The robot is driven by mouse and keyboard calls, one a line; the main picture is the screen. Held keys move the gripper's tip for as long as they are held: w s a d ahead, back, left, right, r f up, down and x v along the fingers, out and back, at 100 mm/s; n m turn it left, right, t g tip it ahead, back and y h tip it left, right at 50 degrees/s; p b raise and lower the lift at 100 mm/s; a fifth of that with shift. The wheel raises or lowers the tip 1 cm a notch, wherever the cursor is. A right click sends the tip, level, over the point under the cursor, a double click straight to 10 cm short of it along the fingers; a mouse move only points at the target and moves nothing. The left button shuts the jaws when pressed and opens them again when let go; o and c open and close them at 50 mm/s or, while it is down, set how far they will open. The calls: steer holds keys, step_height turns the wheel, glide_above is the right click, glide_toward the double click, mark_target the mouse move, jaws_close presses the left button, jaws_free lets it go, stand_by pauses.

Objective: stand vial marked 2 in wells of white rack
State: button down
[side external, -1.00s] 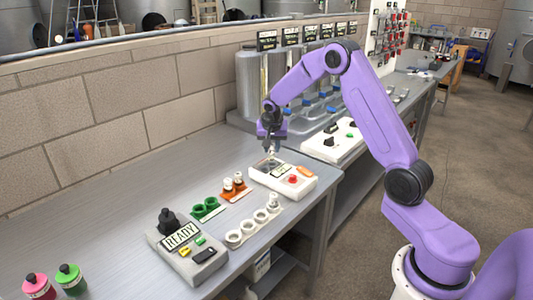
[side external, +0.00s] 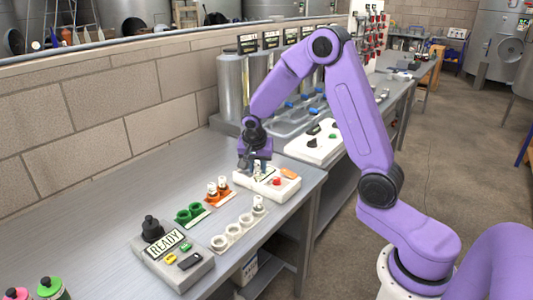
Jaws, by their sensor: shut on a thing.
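The white rack (side external: 233,231) is a row of round wells near the front edge of the bench. A white-capped vial (side external: 258,204) stands in its far-right well; the other wells look empty. An orange rack (side external: 220,196) behind it holds two white-capped vials (side external: 217,186). A green rack (side external: 190,213) beside that looks empty. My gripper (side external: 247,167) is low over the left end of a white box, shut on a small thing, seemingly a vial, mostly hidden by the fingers. No number on any vial is legible.
The white box (side external: 287,191) has a red button and an orange part. A grey box (side external: 172,258) with a READY sign and black knob stands front left. Pink- and green-capped bottles (side external: 50,289) are at the bottom left. Bare bench (side external: 90,215) lies along the wall.

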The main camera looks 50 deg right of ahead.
steer(key=shift+s+a+f+m+g+h, duration=0.2)
steer(key=shift+a+f+m, duration=0.25)
steer(key=shift+a+f, duration=0.85)
steer(key=shift+s+a+f+m+g+h, duration=0.15)
steer(key=shift+a+f+m, duration=0.35)
steer(key=shift+a+f, duration=0.85)
steer(key=shift+s+a+f+m+g+h, duration=0.15)
steer(key=shift+a+f+m, duration=0.3)
steer(key=shift+a+f, duration=0.85)
steer(key=shift+f, duration=1.65)
steer(key=shift+c, duration=1.6)
jaws_free()
step_height(320, 180, up, 6)
steer(key=shift+s, duration=0.1)
